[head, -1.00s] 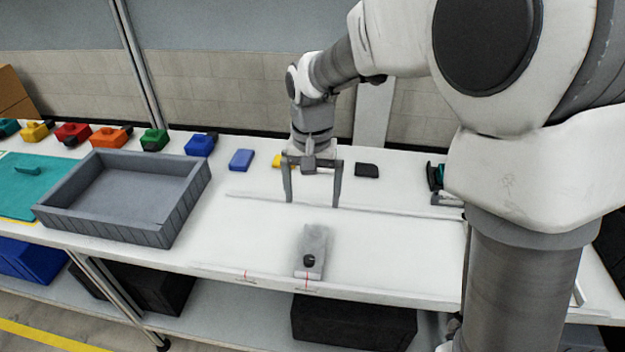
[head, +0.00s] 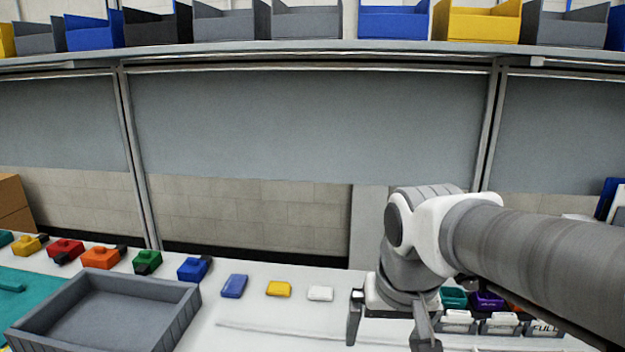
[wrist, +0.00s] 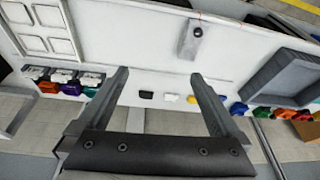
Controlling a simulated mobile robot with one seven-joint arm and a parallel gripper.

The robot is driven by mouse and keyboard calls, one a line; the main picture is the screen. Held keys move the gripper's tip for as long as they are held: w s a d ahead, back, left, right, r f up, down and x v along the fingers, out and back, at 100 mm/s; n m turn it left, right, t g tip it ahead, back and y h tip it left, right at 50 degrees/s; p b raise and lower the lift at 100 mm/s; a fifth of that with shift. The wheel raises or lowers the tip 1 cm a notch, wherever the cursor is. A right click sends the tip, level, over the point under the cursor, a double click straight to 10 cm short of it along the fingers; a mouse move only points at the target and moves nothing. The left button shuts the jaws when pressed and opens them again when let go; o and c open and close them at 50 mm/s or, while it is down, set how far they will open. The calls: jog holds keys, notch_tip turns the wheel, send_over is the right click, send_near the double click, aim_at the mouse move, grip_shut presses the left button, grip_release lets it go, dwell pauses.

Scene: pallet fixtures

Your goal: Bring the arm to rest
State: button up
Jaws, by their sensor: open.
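My gripper (head: 394,338) is open and empty in the head view, above the right part of the white table, with its fingers pointing down. In the wrist view my gripper (wrist: 160,78) shows two spread fingers with nothing between them but the table beyond. A grey block with a dark round hole (wrist: 190,40) lies on the table, apart from the fingers; the head view does not show it now.
A grey tray (head: 185,318) stands at the left. Several coloured fixtures, such as a blue one (head: 194,268), line the table's back edge. Small bins (head: 500,323) stand right of my gripper. A shelf (head: 300,50) with bins runs above. The table's middle is clear.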

jog(key=s+d+t, duration=0.2)
jog(key=s+d, duration=0.2)
jog(key=s, duration=0.3)
jog(key=shift+s+r+n, duration=0.25)
jog(key=shift+s+n, duration=0.05)
jog(key=shift+s, duration=0.05)
jog(key=shift+a, duration=0.1)
dwell(1.3)
